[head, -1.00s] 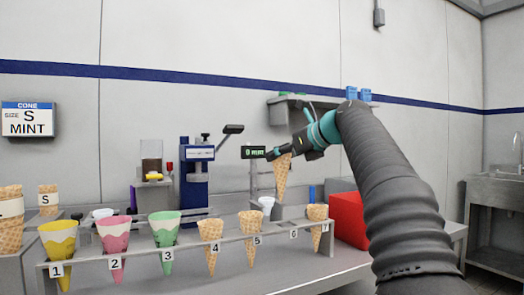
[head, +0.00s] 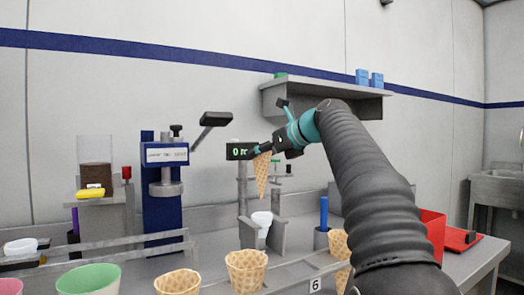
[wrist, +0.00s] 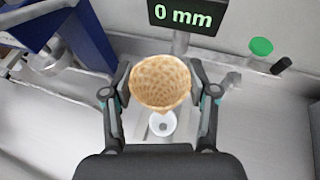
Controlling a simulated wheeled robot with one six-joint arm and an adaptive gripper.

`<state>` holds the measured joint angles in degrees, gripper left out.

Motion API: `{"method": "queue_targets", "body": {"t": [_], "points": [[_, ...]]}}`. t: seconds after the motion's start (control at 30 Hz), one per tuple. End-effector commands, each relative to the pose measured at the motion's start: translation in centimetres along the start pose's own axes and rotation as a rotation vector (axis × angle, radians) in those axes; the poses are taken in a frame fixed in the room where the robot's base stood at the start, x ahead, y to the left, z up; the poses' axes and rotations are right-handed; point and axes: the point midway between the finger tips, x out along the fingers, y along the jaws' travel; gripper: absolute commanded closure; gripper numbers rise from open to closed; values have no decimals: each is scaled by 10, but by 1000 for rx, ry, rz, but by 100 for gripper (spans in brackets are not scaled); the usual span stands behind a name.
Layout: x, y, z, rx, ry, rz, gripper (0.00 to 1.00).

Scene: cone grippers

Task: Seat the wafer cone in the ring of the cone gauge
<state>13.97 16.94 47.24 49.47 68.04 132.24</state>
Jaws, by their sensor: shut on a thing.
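My gripper (head: 266,150) is shut on a wafer cone (head: 262,174), which hangs upright with its tip down. In the wrist view the cone (wrist: 160,82) sits between both fingers, its open mouth facing the camera. The cone gauge (head: 278,232) is a grey stand with a dark display (wrist: 180,17) that reads 0 mm. A white ring-like cup (head: 262,218) sits low on the gauge. The cone's tip is above this cup in the head view, apart from it. In the wrist view the cup (wrist: 162,123) shows just below the cone's rim.
A blue press (head: 166,190) with a lever stands left of the gauge. A grey shelf (head: 330,101) is on the wall behind my arm. A rack (head: 300,272) of cones runs along the front. A red bin (head: 432,224) and a blue upright item (head: 324,212) are at right.

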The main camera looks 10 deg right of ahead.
Motion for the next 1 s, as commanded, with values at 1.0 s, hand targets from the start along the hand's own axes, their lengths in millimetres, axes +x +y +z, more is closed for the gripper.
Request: {"method": "queue_targets", "body": {"t": [1.0], "points": [[26,-1,-66,2,2,-3,56]]}}
